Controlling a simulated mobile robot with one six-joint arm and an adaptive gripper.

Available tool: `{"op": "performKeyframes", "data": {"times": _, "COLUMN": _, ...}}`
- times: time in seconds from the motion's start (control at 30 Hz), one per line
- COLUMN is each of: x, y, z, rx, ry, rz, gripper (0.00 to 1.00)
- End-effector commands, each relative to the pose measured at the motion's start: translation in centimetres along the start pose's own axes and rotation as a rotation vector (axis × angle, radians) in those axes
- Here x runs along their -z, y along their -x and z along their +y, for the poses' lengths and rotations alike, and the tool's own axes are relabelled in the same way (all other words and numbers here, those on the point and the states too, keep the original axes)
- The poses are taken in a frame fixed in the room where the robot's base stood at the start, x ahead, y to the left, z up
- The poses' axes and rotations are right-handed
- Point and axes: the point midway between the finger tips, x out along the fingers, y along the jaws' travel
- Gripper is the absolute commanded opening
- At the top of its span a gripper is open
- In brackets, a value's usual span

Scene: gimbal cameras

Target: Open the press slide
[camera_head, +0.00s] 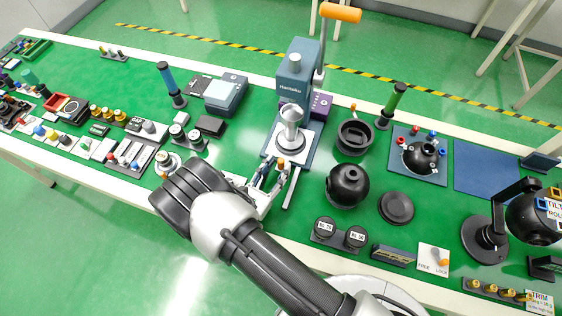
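The press (296,72) stands at the middle back of the green bench, with a blue-grey body and an orange lever handle (340,12) at the top. A silver cup-like part (290,128) sits upright in front of its body, over a pale base plate. A light rail-like strip (292,188) reaches from the base toward the front. My gripper (271,176) is at the front of the base, just below the silver part. A small orange spot shows by its fingertips. The fingers partly hide the front of the slide; I cannot tell whether they touch or hold it.
A black sphere (347,185) and a black ring-shaped holder (354,137) stand close to the right of the press. A blue-handled tool (169,82) and a grey-blue box (226,93) stand left. Several small parts crowd the bench's left end.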

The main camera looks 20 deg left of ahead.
Motion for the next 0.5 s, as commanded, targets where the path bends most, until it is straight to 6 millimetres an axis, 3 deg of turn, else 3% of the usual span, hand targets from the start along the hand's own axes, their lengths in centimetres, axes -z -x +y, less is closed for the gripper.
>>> {"op": "performKeyframes", "data": {"times": 0.2, "x": 0.0, "y": -2.6, "z": 0.0, "rx": 0.001, "ry": 0.0, "rz": 0.0, "gripper": 0.38}}
{"op": "performKeyframes", "data": {"times": 0.5, "x": 0.0, "y": -3.1, "z": 0.0, "rx": -0.001, "ry": 0.0, "rz": 0.0, "gripper": 0.38}}
